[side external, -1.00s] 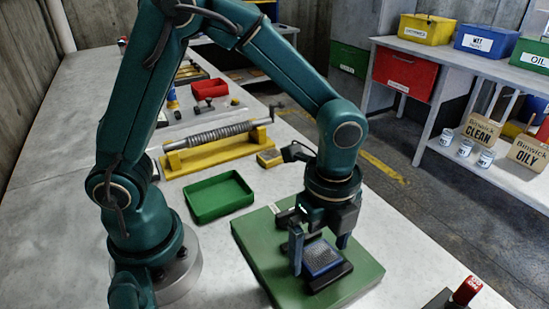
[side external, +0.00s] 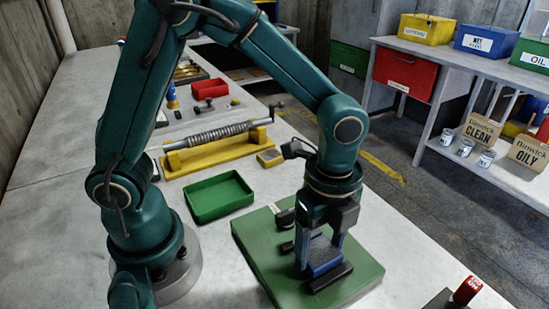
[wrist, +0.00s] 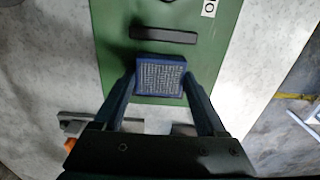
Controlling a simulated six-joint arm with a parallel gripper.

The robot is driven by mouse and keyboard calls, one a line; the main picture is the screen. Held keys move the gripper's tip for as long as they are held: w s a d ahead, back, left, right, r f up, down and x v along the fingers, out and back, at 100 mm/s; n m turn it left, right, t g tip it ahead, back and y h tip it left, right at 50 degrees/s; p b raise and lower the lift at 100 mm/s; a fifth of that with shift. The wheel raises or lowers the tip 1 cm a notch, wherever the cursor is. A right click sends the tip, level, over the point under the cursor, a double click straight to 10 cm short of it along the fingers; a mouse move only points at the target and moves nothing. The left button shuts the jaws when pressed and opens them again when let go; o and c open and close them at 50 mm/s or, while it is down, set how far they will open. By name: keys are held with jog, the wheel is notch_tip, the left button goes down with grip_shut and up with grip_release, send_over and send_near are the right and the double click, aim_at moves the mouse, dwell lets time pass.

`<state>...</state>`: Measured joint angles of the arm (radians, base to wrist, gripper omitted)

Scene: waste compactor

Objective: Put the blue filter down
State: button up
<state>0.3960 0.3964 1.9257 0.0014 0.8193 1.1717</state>
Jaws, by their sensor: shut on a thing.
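The blue filter (side external: 322,260), a small block with a grey mesh face, is between the two fingers of my gripper (side external: 320,254). My gripper is shut on its opposite sides. In the wrist view the filter (wrist: 160,77) shows mesh side up, with a fingertip at its left and right edges. It is over the green board (side external: 262,262), close to a black bar (side external: 331,277) at its front. Whether it touches the board or hangs just above it, I cannot tell.
An empty green tray (side external: 219,197) lies left of the board. A spring on a yellow stand (side external: 215,152) is behind it. A red-topped item (side external: 467,290) stands at the front right. Shelves with coloured bins and Clean and Oily signs are at the right.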

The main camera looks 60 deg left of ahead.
jog(key=r, duration=0.2)
jog(key=a+r, duration=0.1)
jog(key=r, duration=0.1)
jog(key=shift+w+a, duration=0.1)
jog(key=shift+a, duration=0.1)
jog(key=a+r, duration=0.6)
jog(key=a, duration=0.4)
jog(key=n, duration=0.9)
send_near(219, 198)
jog(key=shift+f, duration=3.1)
jog(key=o, duration=1.5)
jog(key=shift+f, duration=0.15)
